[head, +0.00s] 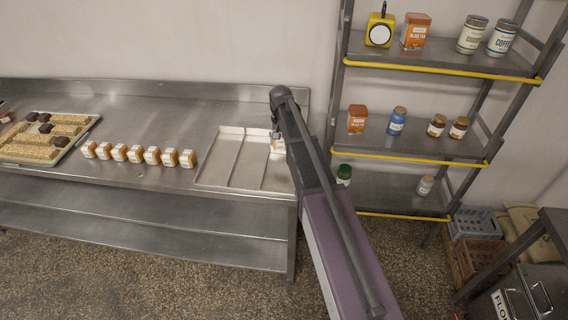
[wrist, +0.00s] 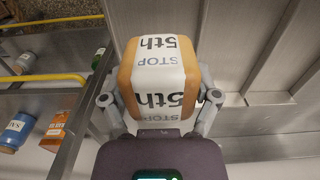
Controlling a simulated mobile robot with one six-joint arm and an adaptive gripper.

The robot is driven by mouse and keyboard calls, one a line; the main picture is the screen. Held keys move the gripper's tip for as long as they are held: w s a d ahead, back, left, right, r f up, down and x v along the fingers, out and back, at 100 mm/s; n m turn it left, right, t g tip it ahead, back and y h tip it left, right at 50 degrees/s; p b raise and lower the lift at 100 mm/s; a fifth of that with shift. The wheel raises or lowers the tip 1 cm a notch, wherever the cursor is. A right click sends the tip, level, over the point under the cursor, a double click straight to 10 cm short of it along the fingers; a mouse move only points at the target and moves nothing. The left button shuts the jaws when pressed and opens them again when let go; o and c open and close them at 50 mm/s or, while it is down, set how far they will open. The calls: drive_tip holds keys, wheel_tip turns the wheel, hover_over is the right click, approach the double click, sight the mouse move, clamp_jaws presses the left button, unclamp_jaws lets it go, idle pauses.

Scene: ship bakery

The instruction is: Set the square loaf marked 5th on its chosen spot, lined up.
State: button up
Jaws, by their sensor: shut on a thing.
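The square loaf (wrist: 158,75) has a white band printed "5th" and "STOP" and orange-brown sides. My gripper (wrist: 158,97) is shut on it, one finger on each side, in the wrist view. In the head view the loaf (head: 277,146) is partly hidden by my arm, at the right compartment of the shallow metal tray (head: 232,158). The tray has dividers and its other compartments look empty. I cannot tell whether the loaf touches the tray floor.
Several similar banded loaves (head: 136,154) stand in a row left of the tray. A pastry tray (head: 72,150) lies at the far left of the steel table (head: 140,112). A shelf rack (head: 420,66) with tins and jars stands close on the right.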

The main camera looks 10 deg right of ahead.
drive_tip(key=s+a+f+b, duration=0.1)
drive_tip(key=s+a, duration=0.2)
drive_tip(key=a, duration=0.1)
drive_tip(key=s+a+f+b, duration=0.1)
drive_tip(key=s+a, duration=0.1)
drive_tip(key=a, duration=0.2)
drive_tip(key=s+a+f+b, duration=0.1)
drive_tip(key=s+a, duration=0.2)
drive_tip(key=a, duration=0.2)
drive_tip(key=shift+s+f, duration=0.25)
drive_tip(key=shift+s, duration=0.05)
drive_tip(key=shift+w+d, duration=0.1)
drive_tip(key=shift+d, duration=0.05)
drive_tip(key=b, duration=0.2)
hover_over(283, 162)
drive_tip(key=a, duration=0.1)
drive_tip(key=shift+s+a+f, duration=0.1)
drive_tip(key=shift+s+f, duration=0.35)
drive_tip(key=shift+f, duration=0.25)
drive_tip(key=shift+w+d, duration=0.35)
drive_tip(key=shift+d, duration=0.1)
drive_tip(key=shift+d+f+b, duration=0.1)
drive_tip(key=shift+f+b, duration=1.6)
drive_tip(key=shift+f, duration=0.1)
